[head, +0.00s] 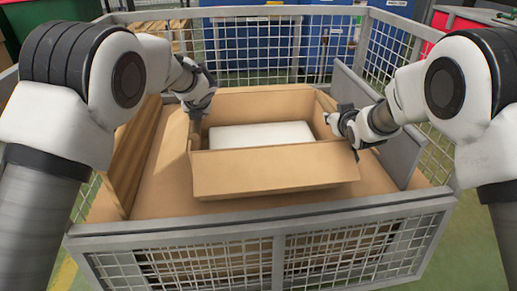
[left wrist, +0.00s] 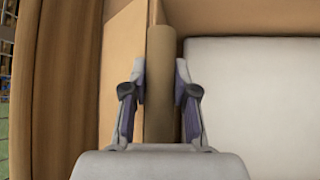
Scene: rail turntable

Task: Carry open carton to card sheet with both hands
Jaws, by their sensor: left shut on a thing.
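The open carton (head: 270,172) is brown cardboard with a white block (head: 262,135) inside. My left gripper (head: 196,108) is at the carton's left wall. In the left wrist view the gripper (left wrist: 160,85) is shut with its fingers on both sides of that wall (left wrist: 161,50). My right gripper (head: 345,128) is at the carton's right wall; its fingers are too small to tell open from shut. The carton is over the brown card sheet (head: 160,188) in the mesh cage. Whether it touches the sheet is unclear.
The grey-framed mesh cage (head: 270,228) surrounds the carton. A brown board (head: 130,155) leans along its left side, and a grey panel (head: 400,158) stands at the right. Bare sheet shows left and in front of the carton. Blue bins (head: 255,50) stand behind.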

